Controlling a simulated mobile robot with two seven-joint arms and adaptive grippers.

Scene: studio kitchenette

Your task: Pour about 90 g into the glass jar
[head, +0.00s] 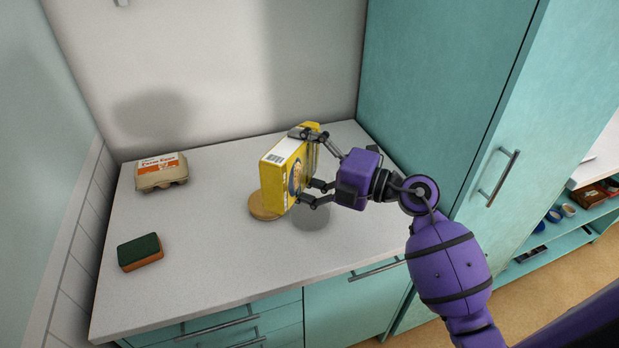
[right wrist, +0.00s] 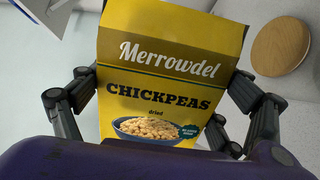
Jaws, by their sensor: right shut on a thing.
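A yellow box of dried chickpeas (head: 271,185) is held above the counter in the head view. Its printed front (right wrist: 155,80) fills the middle of the right wrist view. My right gripper (head: 304,166) is shut on the box, with fingers on both sides of it. The box looks tilted; I cannot tell whether its top is open. A round wooden disc (head: 264,207) lies on the counter just below and left of the box, and also shows in the right wrist view (right wrist: 281,47). I cannot make out the glass jar. My left gripper is out of view.
An egg carton (head: 161,171) stands at the back left of the counter (head: 205,240). A green and orange sponge (head: 140,252) lies at the front left. A tall teal cabinet (head: 440,90) rises close on the right. The counter's middle left and front are clear.

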